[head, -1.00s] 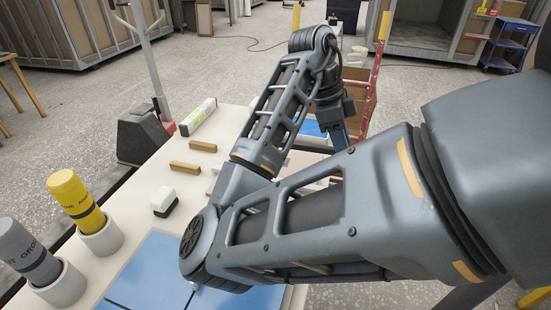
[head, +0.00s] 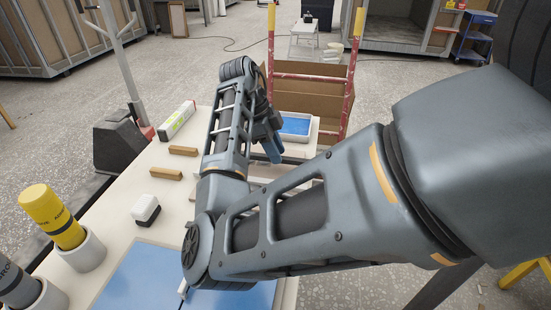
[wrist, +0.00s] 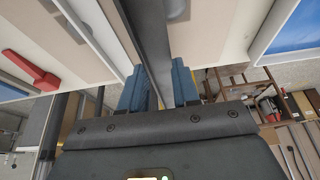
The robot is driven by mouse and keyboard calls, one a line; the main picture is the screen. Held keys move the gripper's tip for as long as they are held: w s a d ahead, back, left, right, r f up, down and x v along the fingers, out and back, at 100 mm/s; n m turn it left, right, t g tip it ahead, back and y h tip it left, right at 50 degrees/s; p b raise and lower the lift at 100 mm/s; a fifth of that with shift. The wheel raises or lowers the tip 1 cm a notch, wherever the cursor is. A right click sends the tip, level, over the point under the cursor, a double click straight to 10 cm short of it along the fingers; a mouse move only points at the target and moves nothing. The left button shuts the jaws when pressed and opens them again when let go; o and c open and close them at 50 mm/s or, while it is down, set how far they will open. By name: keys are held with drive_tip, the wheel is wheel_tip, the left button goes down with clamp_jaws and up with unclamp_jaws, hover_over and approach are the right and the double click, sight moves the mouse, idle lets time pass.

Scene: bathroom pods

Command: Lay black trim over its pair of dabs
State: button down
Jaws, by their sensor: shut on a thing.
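My gripper (wrist: 162,88) has its two blue fingers closed on a long dark strip, the black trim (wrist: 148,35), which runs up out of the wrist view. In the head view the blue fingers of my gripper (head: 274,146) show past the forearm at the table's far right side, but the trim cannot be made out there. In the wrist view a pale surface lies beyond the trim, with a greyish rounded patch (wrist: 178,8) beside it. I cannot tell whether that patch is a dab. No pair of dabs can be made out in the head view; my arm covers part of the table.
Blue panels (head: 138,277) lie on the near table. A yellow bottle (head: 52,212) stands in a white holder at left. A black-and-white block (head: 145,209), two wooden blocks (head: 183,151) and a level (head: 176,121) lie farther back. A blue-bottomed tray (head: 296,124) sits beyond my gripper.

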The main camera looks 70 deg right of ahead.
drive_tip(key=shift+f, duration=1.55)
drive_tip(key=shift+f, duration=0.2)
drive_tip(key=c, duration=0.8)
unclamp_jaws()
drive_tip(key=shift+r, duration=0.1)
drive_tip(key=v, duration=1.2)
drive_tip(key=shift+s+r, duration=0.1)
drive_tip(key=shift+r, duration=0.1)
drive_tip(key=shift+s, duration=0.1)
